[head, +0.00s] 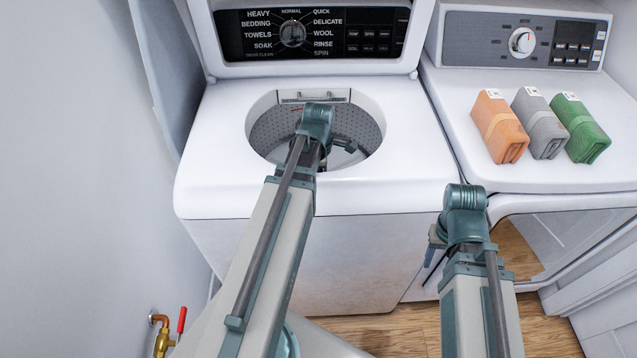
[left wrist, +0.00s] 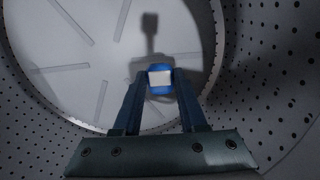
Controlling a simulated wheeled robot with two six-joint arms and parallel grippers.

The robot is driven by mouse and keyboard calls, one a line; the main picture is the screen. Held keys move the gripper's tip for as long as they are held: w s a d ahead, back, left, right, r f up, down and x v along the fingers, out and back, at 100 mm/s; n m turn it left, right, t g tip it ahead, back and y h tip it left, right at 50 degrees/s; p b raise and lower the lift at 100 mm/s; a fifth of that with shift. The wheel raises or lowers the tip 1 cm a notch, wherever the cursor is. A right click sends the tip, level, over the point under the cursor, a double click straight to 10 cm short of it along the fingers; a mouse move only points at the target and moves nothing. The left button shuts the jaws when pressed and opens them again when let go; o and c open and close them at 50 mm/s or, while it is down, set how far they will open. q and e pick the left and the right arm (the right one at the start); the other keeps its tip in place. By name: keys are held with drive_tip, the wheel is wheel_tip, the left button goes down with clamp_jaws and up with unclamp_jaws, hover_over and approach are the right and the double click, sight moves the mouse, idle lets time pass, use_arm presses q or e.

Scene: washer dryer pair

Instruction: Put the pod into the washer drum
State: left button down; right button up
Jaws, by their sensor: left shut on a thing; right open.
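The washer (head: 225,180) stands at the left with its lid up and its round top opening uncovered. My left arm reaches down into the opening, and its gripper is mostly hidden by the arm in the head view. In the left wrist view my left gripper (left wrist: 160,82) is shut on the pod (left wrist: 160,78), a small blue and white block. The pod is inside the washer drum (left wrist: 270,80), above the drum floor (left wrist: 70,50), where a shadow falls. My right gripper (head: 432,245) is in front of the washer's right side, empty and open, partly hidden by its wrist.
The dryer (head: 470,120) stands to the right of the washer. A wall is close at the left, with a brass valve (head: 162,340) low down.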

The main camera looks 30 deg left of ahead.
use_arm(q)
drive_tip(key=shift+f+b, duration=0.6)
drive_tip(key=shift+b, duration=0.05)
drive_tip(key=shift+c, duration=2.3)
unclamp_jaws()
drive_tip(key=shift+r, duration=0.15)
wheel_tip(320, 180, up, 13)
drive_tip(key=p, duration=1.3)
